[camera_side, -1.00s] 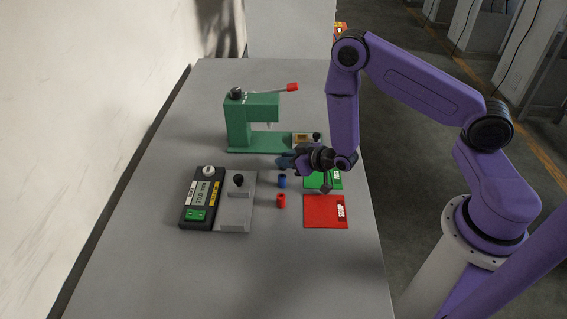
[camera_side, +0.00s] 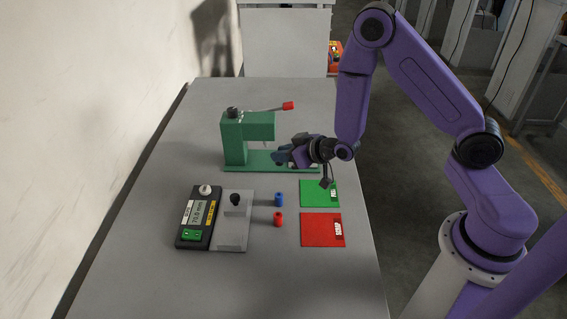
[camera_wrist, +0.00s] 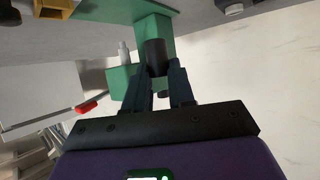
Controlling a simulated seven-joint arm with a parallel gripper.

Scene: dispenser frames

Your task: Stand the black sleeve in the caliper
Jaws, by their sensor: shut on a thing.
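The black sleeve (camera_wrist: 155,52) is a dark cylinder between the fingertips in the wrist view. My gripper (camera_wrist: 158,75) is shut on it. In the side view my gripper (camera_side: 277,158) is raised in front of the green press, and I cannot make out the sleeve there. The caliper (camera_side: 199,218) lies on the table at the left, a dark body with a display and a green button. Its grey plate (camera_side: 232,235) carries a black knob (camera_side: 235,199). My gripper is above and to the right of the caliper, apart from it.
A green press (camera_side: 233,140) with a red-tipped lever stands at the back, close to my gripper. A blue sleeve (camera_side: 280,199) and a red sleeve (camera_side: 278,219) stand right of the caliper. A green pad (camera_side: 315,194) and a red pad (camera_side: 318,230) lie further right. The front table is clear.

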